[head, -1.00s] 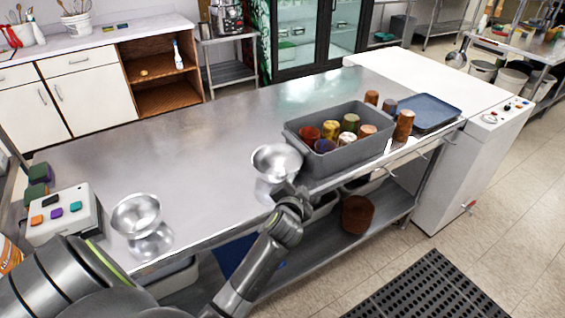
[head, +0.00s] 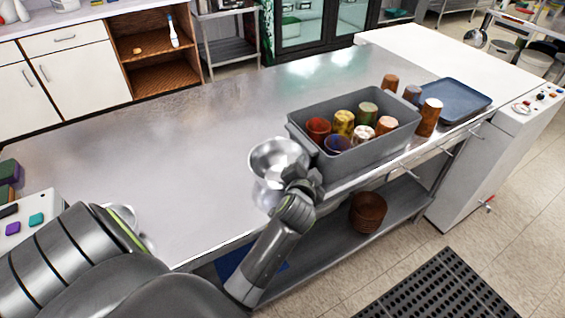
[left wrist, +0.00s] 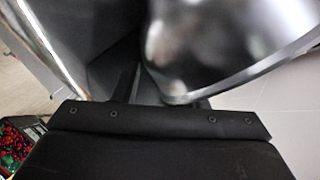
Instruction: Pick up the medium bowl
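A shiny metal bowl (head: 272,152) is at the front part of the steel counter, just left of the grey bin; its reflection shows below it. I cannot tell whether it is raised. My left gripper (head: 296,176) is at the bowl's near right side, overlapping its rim. The bowl (left wrist: 225,45) fills the upper right of the left wrist view, very close to the gripper. The fingertips are mostly hidden, so I cannot tell whether they close on the rim. A second metal bowl (head: 126,214) at the left is mostly hidden behind my arm. My right gripper is out of view.
The grey bin (head: 372,147) holds several cups and stands close to the bowl's right. More cups and a blue tray (head: 456,100) lie beyond it. A button box (head: 30,222) sits at the left. The counter's middle (head: 160,145) is clear.

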